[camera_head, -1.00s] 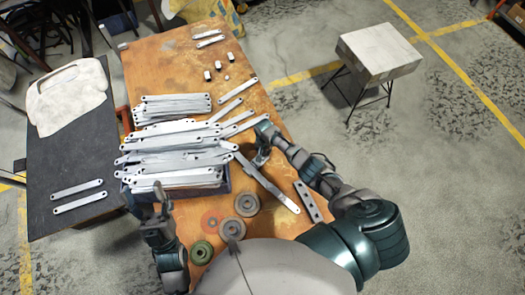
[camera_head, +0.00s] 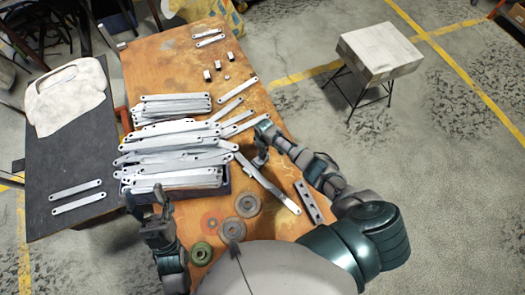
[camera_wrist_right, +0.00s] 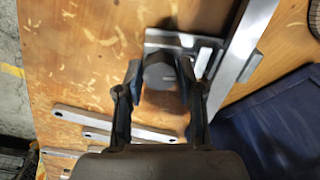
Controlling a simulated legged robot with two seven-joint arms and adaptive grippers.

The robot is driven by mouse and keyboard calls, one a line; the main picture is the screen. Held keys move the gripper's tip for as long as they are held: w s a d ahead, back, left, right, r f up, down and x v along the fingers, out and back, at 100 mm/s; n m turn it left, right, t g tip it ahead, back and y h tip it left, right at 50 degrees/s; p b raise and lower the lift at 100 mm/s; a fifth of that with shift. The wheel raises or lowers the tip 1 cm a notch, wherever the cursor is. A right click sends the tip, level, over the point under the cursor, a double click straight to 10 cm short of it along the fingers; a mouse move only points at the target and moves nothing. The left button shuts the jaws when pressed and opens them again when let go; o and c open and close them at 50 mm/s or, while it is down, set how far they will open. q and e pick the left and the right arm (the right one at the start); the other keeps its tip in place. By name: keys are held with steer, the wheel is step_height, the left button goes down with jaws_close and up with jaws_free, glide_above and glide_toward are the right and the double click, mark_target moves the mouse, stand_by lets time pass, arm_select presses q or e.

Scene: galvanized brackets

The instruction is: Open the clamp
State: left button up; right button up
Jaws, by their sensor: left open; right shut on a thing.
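The clamp (camera_wrist_right: 188,42) is a metal piece with a flat slotted plate, seen beside a long metal bar (camera_wrist_right: 238,62) in the right wrist view. In the head view the long bar (camera_head: 283,198) runs diagonally across the right side of the table. My right gripper (camera_head: 260,157) is over the bar's upper end and partly hides the clamp. In the wrist view my right gripper (camera_wrist_right: 160,74) has its fingers on either side of a dark rounded part of the clamp and is shut on it. My left gripper (camera_head: 149,204) is open and empty at the table's lower left edge.
A dark blue bin (camera_head: 222,186) full of long brackets (camera_head: 175,150) stands left of my right gripper. Round weights (camera_head: 247,204) and a perforated block (camera_head: 307,201) lie near the table's front. A black side table (camera_head: 62,165) stands at left.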

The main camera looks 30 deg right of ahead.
steer(key=n, duration=0.4)
steer(key=shift+n, duration=0.4)
steer(key=o, duration=1.1)
